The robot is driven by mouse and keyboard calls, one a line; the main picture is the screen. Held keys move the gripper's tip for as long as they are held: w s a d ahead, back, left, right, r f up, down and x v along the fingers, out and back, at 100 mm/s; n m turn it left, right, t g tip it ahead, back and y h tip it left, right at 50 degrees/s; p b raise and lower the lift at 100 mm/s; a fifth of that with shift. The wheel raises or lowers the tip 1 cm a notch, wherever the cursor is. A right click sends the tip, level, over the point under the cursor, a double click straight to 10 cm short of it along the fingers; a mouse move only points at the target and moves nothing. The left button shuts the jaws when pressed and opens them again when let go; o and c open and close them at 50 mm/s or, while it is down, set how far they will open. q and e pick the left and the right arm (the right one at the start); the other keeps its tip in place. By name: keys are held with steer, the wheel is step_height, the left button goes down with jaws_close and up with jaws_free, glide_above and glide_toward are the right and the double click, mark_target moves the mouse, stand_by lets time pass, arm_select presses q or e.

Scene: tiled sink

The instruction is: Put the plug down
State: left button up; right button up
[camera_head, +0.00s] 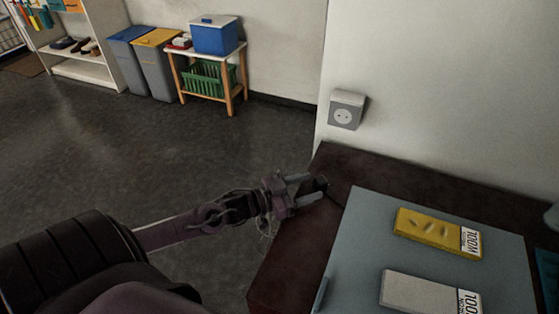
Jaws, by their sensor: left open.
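The plug (320,184) is a small dark piece at the left edge of the dark brown worktop (290,262), with a short dark cable showing beside it. My left gripper (309,189) reaches in from the left, and its jaws are open around or right beside the plug. I cannot tell whether a finger touches it, or whether the plug rests fully on the worktop. A grey wall socket (345,110) is on the white wall above and behind the plug. My right gripper is not in view.
A grey-blue mat (365,225) on the worktop bears a yellow pack (425,229) and a pale pack (415,291). Beyond the open dark floor (110,150) stand a blue-lidded bin (128,70), a yellow-lidded bin (158,70) and a small table with a blue box (214,37) and green basket (208,80).

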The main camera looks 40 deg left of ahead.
arm_select(q)
steer(key=p+v, duration=0.1)
steer(key=v, duration=0.8)
steer(key=shift+s+a+r, duration=0.2)
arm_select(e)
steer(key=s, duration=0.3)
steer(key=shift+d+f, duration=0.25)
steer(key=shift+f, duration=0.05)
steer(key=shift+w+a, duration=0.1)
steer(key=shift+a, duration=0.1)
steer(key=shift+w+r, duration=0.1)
